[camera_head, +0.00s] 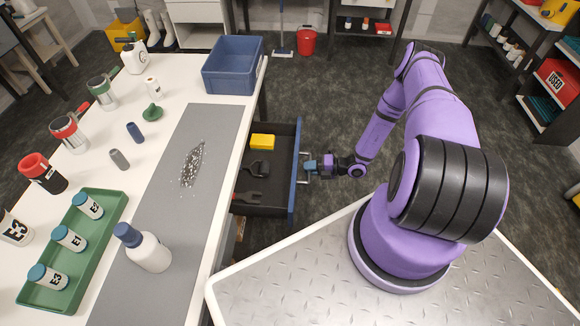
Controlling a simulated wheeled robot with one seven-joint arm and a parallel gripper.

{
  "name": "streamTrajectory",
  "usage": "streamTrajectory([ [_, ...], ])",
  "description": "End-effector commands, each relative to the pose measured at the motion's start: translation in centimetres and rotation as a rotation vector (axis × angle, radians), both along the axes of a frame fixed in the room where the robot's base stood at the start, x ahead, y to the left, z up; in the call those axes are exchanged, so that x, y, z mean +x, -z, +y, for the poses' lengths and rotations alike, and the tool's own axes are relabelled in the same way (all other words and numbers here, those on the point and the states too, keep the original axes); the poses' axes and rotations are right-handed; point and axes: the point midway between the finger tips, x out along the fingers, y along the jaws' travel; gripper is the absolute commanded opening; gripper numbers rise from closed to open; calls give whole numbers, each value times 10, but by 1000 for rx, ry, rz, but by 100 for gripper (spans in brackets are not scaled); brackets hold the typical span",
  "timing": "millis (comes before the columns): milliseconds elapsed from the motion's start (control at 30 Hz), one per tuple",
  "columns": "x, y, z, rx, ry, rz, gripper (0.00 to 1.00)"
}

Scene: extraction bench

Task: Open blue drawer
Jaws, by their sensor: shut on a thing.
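The blue drawer (295,175) is pulled out from under the white bench, with its dark inside showing. A yellow block (262,141), a dark tool (258,169) and a grey wrench-like tool (250,197) lie in it. My gripper (308,167) is at the handle on the drawer's blue front, coming from the right, and is shut on the handle (304,179). The fingertips are small in this view.
The white bench (215,140) holds a blue bin (233,66), a green tray (98,207) with labelled jars, a white bottle (149,252) and several cups. Dark floor is clear beyond the drawer.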

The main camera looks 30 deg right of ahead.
Motion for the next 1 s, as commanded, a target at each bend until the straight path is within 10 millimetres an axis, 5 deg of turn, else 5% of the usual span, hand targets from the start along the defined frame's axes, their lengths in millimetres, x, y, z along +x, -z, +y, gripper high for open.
streamTrajectory([
  [400, -38, 1, -56, -1, -1, 2, 0],
  [967, -43, 1, -63, 0, -2, 2, 0],
  [1000, -43, 1, -63, 0, -2, 2, 26],
])
